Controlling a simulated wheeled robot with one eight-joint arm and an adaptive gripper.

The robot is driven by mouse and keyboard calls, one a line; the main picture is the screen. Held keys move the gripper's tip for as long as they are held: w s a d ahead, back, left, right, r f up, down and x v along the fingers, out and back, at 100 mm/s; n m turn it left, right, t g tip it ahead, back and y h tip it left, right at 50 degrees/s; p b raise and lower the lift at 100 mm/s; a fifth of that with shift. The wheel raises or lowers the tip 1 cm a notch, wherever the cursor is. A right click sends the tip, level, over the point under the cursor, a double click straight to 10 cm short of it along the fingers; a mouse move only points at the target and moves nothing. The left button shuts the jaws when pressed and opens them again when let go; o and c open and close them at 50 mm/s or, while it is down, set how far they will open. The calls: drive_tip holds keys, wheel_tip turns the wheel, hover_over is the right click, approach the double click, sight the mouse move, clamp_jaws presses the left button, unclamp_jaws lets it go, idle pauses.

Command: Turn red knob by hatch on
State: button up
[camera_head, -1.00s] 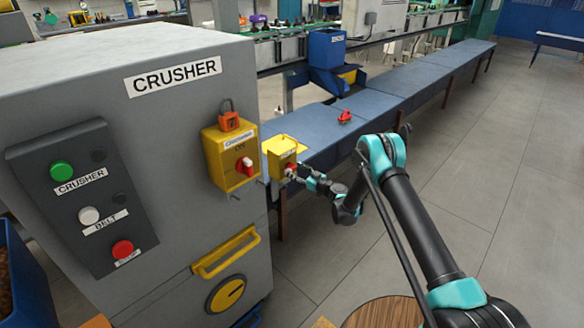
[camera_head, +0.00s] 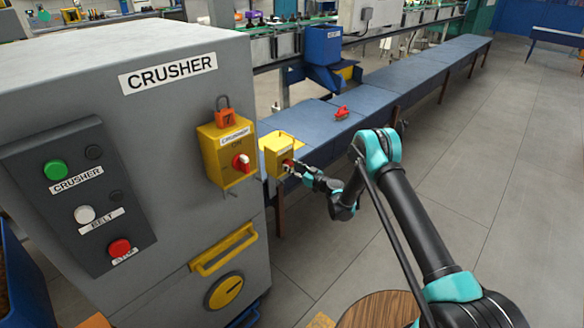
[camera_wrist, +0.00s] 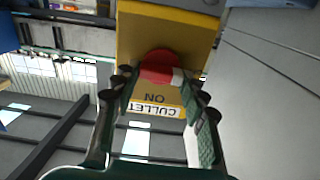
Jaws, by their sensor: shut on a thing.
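A yellow box labelled CULLET (camera_head: 279,152) has a round red knob (camera_wrist: 158,66) with a white mark, near the word ON. The wrist view sees the box upside down, and the white mark points to the right there. My gripper (camera_wrist: 157,77) is shut on this knob, one finger on each side. In the head view my gripper (camera_head: 297,168) partly hides the knob. A second yellow box, labelled CRUSHER (camera_head: 218,160), has its own red knob (camera_head: 240,162); my gripper is apart from it.
The grey crusher cabinet (camera_head: 190,85) fills the left, with a button panel (camera_head: 85,195), a yellow handle (camera_head: 224,250) and a round yellow latch (camera_head: 226,291). An orange padlock (camera_head: 225,117) hangs on the crusher box. A blue bench (camera_head: 400,88) runs behind. Floor at the right is clear.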

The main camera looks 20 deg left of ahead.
drive_tip(key=m, duration=0.4)
drive_tip(key=shift+w+d, duration=0.1)
drive_tip(key=m, duration=0.4)
drive_tip(key=shift+f+m, duration=0.1)
drive_tip(key=shift+m, duration=0.3)
drive_tip(key=shift+w+d+f+m, duration=0.1)
drive_tip(key=shift+m, duration=2)
drive_tip(key=shift+f+m, duration=0.1)
drive_tip(key=shift+m, duration=2)
drive_tip(key=o, duration=1.2)
drive_tip(key=shift+c, duration=0.2)
drive_tip(key=v, duration=0.7)
drive_tip(key=shift+d, duration=0.2)
